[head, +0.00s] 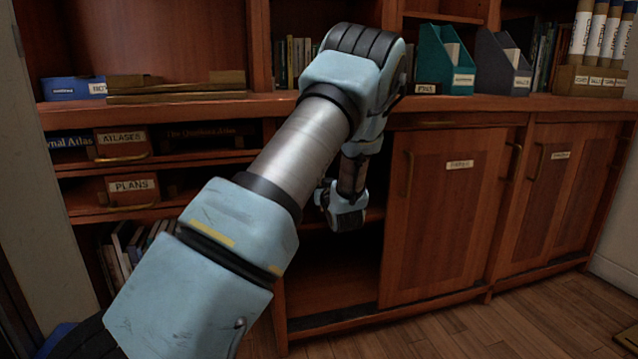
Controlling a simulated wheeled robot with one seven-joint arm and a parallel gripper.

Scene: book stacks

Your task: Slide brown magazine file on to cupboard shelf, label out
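The open cupboard bay (330,285) is left of a wooden door (440,220) with a pale label and a handle. Its bare floor shows low down, and part of an inner shelf edge (374,214) shows beside my wrist. My arm crosses the middle of the picture, bends over the counter and comes down in front of the bay. The wrist is at the bay's mouth. My gripper's fingers are hidden behind the wrist, so I cannot see whether they hold anything. I cannot make out a brown magazine file; my arm covers much of the bay.
The wooden counter (490,106) carries a teal file (445,62), a grey file (500,65), rolled tubes (596,35) and a blue box (73,88). Labelled drawers (130,187) and books (130,245) are left.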

